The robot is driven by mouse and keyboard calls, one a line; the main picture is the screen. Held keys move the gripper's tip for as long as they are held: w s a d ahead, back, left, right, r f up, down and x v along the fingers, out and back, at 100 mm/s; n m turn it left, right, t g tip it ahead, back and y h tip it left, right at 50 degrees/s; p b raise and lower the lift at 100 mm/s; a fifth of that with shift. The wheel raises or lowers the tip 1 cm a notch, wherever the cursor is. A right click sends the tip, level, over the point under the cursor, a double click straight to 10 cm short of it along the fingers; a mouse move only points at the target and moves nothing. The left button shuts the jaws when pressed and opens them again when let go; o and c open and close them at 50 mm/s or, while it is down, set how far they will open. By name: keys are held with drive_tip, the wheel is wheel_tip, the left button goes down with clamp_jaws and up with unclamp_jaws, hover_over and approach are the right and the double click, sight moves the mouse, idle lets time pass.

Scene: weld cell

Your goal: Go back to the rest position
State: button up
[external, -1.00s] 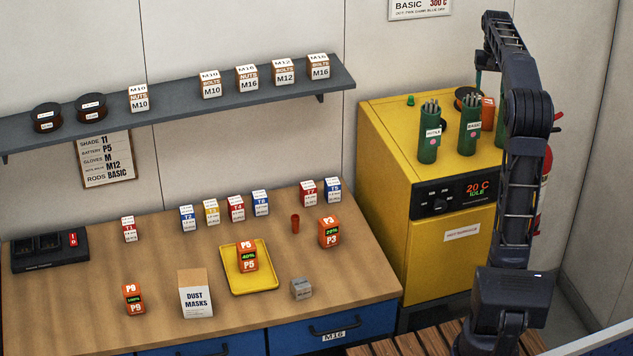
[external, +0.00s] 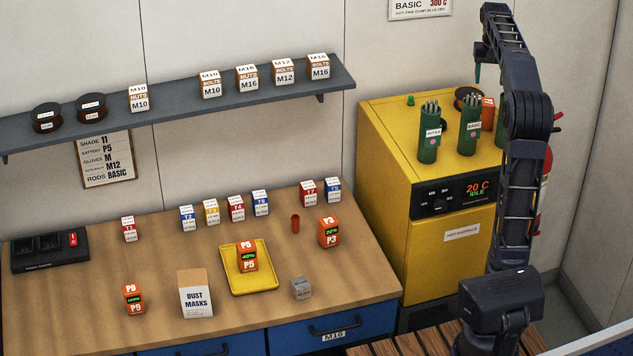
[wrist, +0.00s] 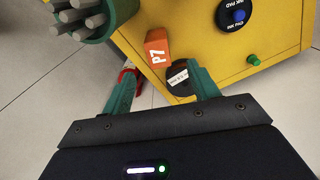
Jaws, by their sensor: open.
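My gripper (wrist: 163,90) is open in the wrist view, with its two green fingers apart and nothing between them in its grip. It hangs above the top of the yellow oven (external: 385,115), on the far right side. In the external view a green fingertip of my gripper (external: 478,72) shows below the raised arm, above the rod canisters. Below the fingers in the wrist view are an orange P7 battery (wrist: 157,53) and a dark spool (wrist: 181,84). Both stand apart from the fingers on the yellow oven top.
Green rod canisters (external: 428,142) stand on the oven, one close to my gripper in the wrist view (wrist: 118,10). A red fire extinguisher (external: 546,165) hangs behind my arm. The workbench (external: 80,290) holds a yellow tray (external: 262,281), boxes and batteries. A shelf (external: 180,112) holds spools and boxes.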

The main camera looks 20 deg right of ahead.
drive_tip(key=s+a+r+n+t, duration=0.1)
drive_tip(key=s+a, duration=0.3)
drive_tip(key=s+a+r+t+h, duration=0.1)
drive_tip(key=s+a, duration=0.3)
drive_tip(key=s+a+r+n+t, duration=0.1)
drive_tip(key=s+a, duration=0.2)
drive_tip(key=s, duration=0.2)
drive_tip(key=shift+a+r+n+t+h, duration=0.15)
drive_tip(key=shift+a+n+t+h, duration=0.15)
drive_tip(key=shift+a+t+h, duration=0.1)
drive_tip(key=s+a+f+n+y, duration=0.1)
drive_tip(key=s+a+f, duration=0.4)
drive_tip(key=s+f, duration=0.5)
drive_tip(key=s+a+f+y, duration=0.1)
drive_tip(key=s+a+f, duration=0.4)
drive_tip(key=s+f, duration=0.5)
drive_tip(key=shift+s+a+n+t, duration=0.2)
drive_tip(key=shift+s+n+t, duration=0.1)
drive_tip(key=shift+s+n, duration=0.1)
